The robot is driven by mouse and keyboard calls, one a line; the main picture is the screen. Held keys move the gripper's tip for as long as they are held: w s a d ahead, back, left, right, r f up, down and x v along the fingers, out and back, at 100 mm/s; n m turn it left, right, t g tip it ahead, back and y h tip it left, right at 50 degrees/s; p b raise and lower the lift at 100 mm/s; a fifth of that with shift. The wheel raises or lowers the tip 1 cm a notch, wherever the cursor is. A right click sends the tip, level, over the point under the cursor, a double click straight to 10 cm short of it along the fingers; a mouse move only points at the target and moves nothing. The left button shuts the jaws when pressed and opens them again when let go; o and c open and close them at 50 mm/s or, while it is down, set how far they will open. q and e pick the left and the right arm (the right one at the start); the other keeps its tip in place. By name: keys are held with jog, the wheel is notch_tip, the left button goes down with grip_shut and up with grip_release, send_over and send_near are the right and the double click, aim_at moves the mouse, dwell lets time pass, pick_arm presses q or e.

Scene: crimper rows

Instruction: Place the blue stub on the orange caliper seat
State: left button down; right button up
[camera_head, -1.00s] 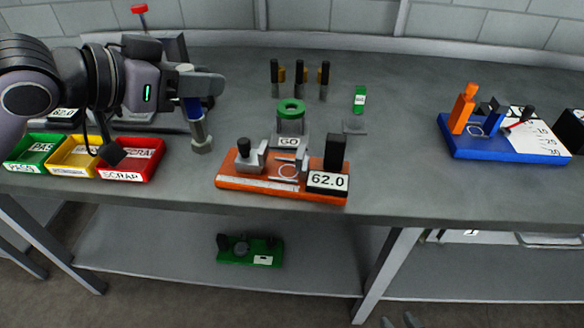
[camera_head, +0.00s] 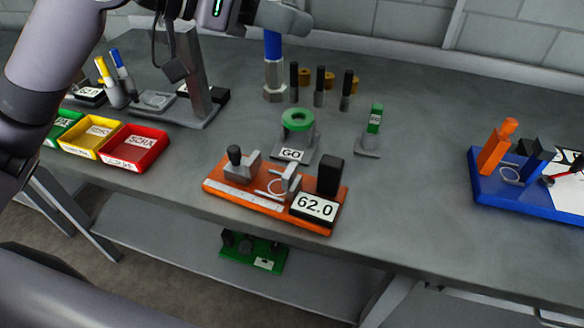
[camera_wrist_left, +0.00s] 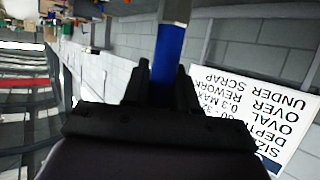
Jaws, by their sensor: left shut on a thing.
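The blue stub (camera_head: 273,75) has a blue shaft and a grey metal lower end. My left gripper (camera_head: 274,27) is shut on its blue upper part and holds it upright, metal end down, at the back of the bench. In the left wrist view the blue shaft (camera_wrist_left: 170,52) stands between the dark fingers (camera_wrist_left: 163,85). The orange caliper seat (camera_head: 260,211) lies on the bench in front, with grey jaws, a black block and a "62.0" label. The stub is behind it and apart from it. My right gripper is out of view.
A green ring gauge marked GO (camera_head: 297,120) stands behind the orange seat. Several dark pins (camera_head: 320,87) stand near the stub. A red scrap tray (camera_head: 135,148) is at left, a blue fixture (camera_head: 520,195) at right. The bench between the orange and blue fixtures is clear.

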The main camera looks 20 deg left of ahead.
pick_arm(q)
notch_tip(320, 180, down, 20)
jog(key=b, duration=0.1)
dwell(0.4)
jog(key=c, duration=0.9)
grip_release()
jog(key=shift+f, duration=0.1)
jog(key=shift+b+v, duration=1.2)
jog(key=shift+v, duration=4.85)
jog(key=shift+s+d, duration=0.1)
